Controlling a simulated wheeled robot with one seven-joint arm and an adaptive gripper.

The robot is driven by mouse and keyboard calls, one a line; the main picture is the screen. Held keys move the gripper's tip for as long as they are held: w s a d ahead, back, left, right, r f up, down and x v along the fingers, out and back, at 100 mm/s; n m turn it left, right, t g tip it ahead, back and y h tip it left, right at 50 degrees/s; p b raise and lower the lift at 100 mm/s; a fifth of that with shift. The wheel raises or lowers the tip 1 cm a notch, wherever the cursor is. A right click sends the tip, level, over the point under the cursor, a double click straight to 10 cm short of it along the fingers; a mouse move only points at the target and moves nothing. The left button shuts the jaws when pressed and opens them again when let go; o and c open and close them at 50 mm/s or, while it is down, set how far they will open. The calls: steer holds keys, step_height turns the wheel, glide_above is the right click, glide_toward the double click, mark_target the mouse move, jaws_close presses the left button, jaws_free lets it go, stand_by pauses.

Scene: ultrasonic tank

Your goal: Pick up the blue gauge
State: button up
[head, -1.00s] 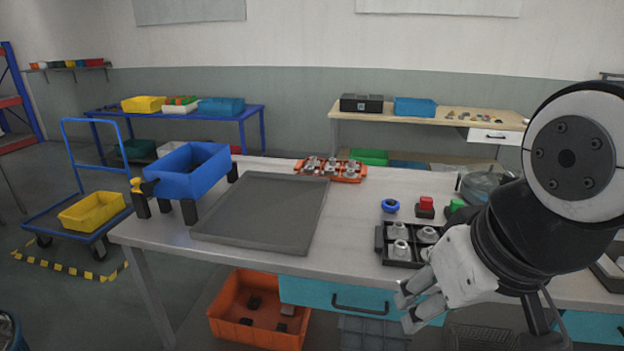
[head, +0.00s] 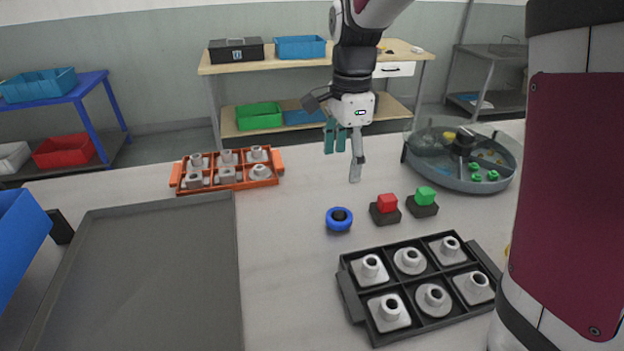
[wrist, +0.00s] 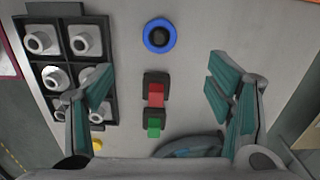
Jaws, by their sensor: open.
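The blue gauge (head: 339,219) is a round blue ring with a dark centre, lying on the grey table. It also shows in the wrist view (wrist: 159,36) at the top middle, ahead of the fingers. My gripper (head: 344,150) hangs above the table, behind the gauge in the head view and apart from it. In the wrist view, my gripper (wrist: 160,100) has its two teal-padded fingers spread wide with nothing between them held.
A red button block (head: 386,208) and a green one (head: 423,201) stand right of the gauge. A black tray (head: 385,337) of grey parts is in front, an orange tray (head: 228,186) behind left. A round tank (head: 461,183) stands at right, a flat grey tray (head: 150,270) at left.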

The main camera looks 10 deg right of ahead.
glide_above(340, 212)
steer(key=shift+m, duration=0.4)
steer(key=f, duration=0.8)
steer(key=shift+w+a+f+b, duration=0.1)
steer(key=shift+w+f+b, duration=0.15)
steer(key=shift+w+b, duration=0.05)
steer(key=shift+s+f, duration=0.2)
steer(key=shift+f, duration=1.35)
steer(key=shift+s+f, duration=0.15)
steer(key=shift+f, duration=1.4)
steer(key=c, duration=1.5)
steer(key=shift+o, duration=0.2)
steer(key=shift+r, duration=0.1)
